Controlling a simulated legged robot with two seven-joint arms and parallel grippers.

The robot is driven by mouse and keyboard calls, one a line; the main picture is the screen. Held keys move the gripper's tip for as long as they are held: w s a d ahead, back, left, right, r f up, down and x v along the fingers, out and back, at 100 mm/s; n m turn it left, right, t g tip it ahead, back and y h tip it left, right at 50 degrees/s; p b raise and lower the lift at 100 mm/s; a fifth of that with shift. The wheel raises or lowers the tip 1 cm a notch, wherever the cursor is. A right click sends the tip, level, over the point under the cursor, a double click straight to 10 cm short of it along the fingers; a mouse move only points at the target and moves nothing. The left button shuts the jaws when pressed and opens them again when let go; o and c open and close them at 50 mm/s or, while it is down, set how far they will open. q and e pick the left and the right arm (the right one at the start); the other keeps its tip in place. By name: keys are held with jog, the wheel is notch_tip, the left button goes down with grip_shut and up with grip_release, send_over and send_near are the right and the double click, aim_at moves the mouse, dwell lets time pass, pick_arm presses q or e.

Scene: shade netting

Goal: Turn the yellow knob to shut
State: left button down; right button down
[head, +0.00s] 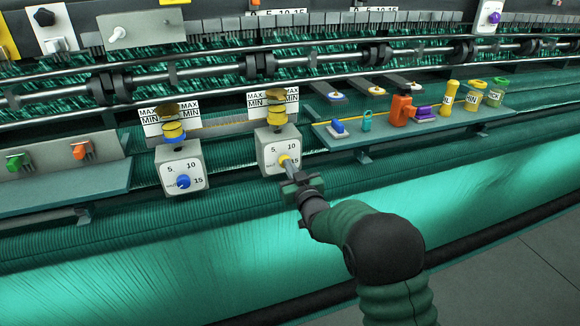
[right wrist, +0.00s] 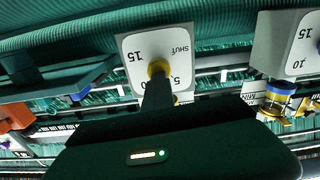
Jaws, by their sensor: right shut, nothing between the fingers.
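The yellow knob (head: 284,160) is on the white dial face of a grey box at the middle of the machine. The dial is marked 5, 10 and 15, and SHUT is legible in the right wrist view, where the knob (right wrist: 158,67) is partly covered. My right gripper (head: 291,172) is shut with nothing between its fingers. Its fingertips (right wrist: 158,84) are right in front of the knob; I cannot tell whether they touch it. The knob's pointer is hidden, so its setting cannot be read. My left gripper is not in view.
A similar box with a blue knob (head: 183,182) stands to the left. A shelf (head: 340,139) with coloured tools and yellow and green containers is to the right. Another shelf (head: 60,184) with green and orange items is at the left. Green netting (head: 180,262) hangs below.

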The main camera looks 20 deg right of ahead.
jog(key=c, duration=2.1)
grip_release()
jog(key=shift+w+a+r, duration=0.1)
jog(key=shift+r, duration=0.15)
jog(key=shift+c, duration=0.2)
jog(key=shift+o, duration=2.6)
jog(key=shift+f, duration=0.25)
jog(key=shift+o, duration=1.1)
jog(key=shift+f, duration=0.2)
jog(key=shift+o, duration=1.1)
jog(key=shift+f, duration=0.25)
jog(key=shift+o, duration=0.9)
jog(key=shift+f+b, duration=0.3)
jog(key=shift+f, duration=0.25)
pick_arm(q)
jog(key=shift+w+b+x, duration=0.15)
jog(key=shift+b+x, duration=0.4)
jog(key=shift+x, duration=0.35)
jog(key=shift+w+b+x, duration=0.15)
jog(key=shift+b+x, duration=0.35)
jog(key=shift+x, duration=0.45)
pick_arm(e)
jog(key=s, duration=1.7)
jog(key=shift+s+d+r, duration=0.35)
jog(key=shift+s+d, duration=0.05)
jog(key=shift+d, duration=0.05)
